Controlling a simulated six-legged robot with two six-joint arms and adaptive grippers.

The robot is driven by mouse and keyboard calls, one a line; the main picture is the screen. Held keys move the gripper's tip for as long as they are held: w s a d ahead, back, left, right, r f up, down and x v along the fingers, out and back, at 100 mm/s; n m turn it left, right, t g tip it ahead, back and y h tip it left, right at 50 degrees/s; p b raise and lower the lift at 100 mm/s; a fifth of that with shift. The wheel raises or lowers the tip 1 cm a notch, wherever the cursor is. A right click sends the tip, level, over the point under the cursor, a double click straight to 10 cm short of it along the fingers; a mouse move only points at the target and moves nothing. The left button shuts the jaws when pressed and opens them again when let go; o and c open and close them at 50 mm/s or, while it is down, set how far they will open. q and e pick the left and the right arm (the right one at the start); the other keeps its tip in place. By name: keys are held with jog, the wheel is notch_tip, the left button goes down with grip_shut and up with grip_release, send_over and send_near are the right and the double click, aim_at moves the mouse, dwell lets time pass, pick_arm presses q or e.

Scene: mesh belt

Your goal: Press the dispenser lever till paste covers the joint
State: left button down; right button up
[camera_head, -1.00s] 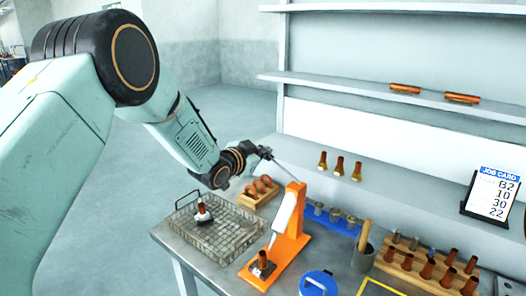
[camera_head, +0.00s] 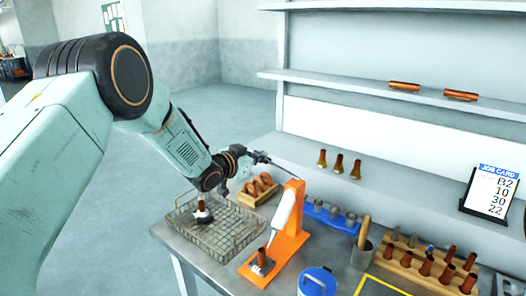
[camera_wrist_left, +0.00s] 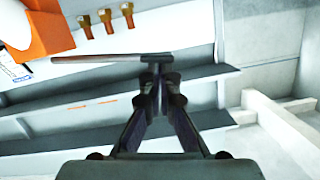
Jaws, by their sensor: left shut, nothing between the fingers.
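The orange dispenser (camera_head: 291,240) stands on the bench and carries a white cartridge (camera_head: 285,208). Its thin grey lever (camera_head: 283,169) slopes up and left from the dispenser's top. My left gripper (camera_head: 260,158) is shut and empty at the lever's free end. In the left wrist view the lever (camera_wrist_left: 95,60) crosses at the closed fingertips (camera_wrist_left: 156,60); whether they touch cannot be told for sure. A copper joint (camera_head: 262,256) stands upright on the dispenser's base below the nozzle, with a pale patch near its foot that is too small to identify. My right gripper is not in view.
A wire basket (camera_head: 183,237) holds a copper piece with a white collar (camera_head: 203,208). A wooden tray (camera_head: 247,197), a blue rack (camera_head: 325,217), a blue-lidded tub (camera_head: 318,280) and a wooden block of copper fittings (camera_head: 410,262) crowd the bench. A job card (camera_head: 492,190) stands right.

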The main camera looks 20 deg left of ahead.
pick_arm(q)
jog(key=a+r+v, duration=0.1)
jog(key=r+v, duration=0.1)
jog(key=v, duration=0.8)
jog(key=shift+w, duration=0.2)
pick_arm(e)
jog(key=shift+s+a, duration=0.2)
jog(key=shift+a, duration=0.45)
pick_arm(q)
jog(key=shift+w, duration=0.1)
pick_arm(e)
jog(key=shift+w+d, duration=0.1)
pick_arm(q)
jog(key=shift+a, duration=0.2)
jog(key=shift+d, duration=0.15)
dwell(0.6)
jog(key=shift+r, duration=0.1)
